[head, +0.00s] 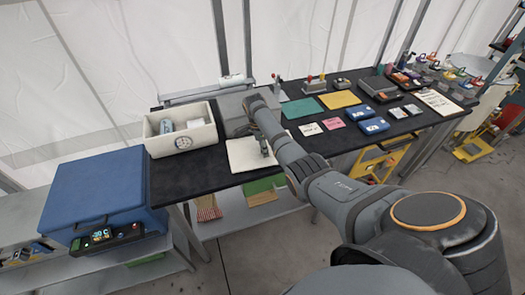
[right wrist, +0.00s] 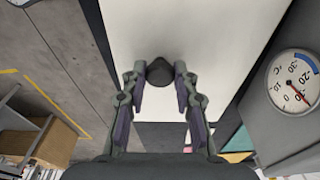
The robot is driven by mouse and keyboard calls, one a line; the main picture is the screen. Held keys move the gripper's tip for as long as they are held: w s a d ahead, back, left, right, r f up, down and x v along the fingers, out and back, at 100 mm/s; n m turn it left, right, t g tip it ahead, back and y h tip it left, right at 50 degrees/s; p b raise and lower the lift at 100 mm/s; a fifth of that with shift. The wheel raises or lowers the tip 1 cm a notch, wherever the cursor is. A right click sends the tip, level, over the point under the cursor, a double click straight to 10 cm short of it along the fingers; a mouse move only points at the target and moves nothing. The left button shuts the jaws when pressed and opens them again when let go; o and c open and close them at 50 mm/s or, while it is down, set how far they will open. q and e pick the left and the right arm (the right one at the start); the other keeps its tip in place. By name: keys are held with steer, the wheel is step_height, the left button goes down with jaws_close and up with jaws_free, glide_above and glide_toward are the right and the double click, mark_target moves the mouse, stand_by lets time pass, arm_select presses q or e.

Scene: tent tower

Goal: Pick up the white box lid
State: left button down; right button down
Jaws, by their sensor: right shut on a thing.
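The white box lid (head: 243,156) is a flat pale panel over the black table, to the right of the open white box. In the right wrist view the lid (right wrist: 215,35) fills the upper middle, with a dark round knob (right wrist: 159,70) on it. My right gripper (head: 264,150) comes down onto the lid from above. Its two fingers (right wrist: 160,82) are shut on the knob, one on each side. I cannot tell whether the lid touches the table. My left gripper is not in view.
A blue cooler (head: 105,185) stands at the left. Green and yellow mats, cards and blue cases (head: 373,126) lie on the table (head: 215,178) to the right.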

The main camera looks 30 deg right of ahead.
steer(key=shift+w+r, duration=0.1)
steer(key=shift+r, duration=0.4)
steer(key=s+a+r+p, duration=0.7)
steer(key=s+r+p, duration=0.3)
steer(key=s+r, duration=0.2)
steer(key=shift+s, duration=0.15)
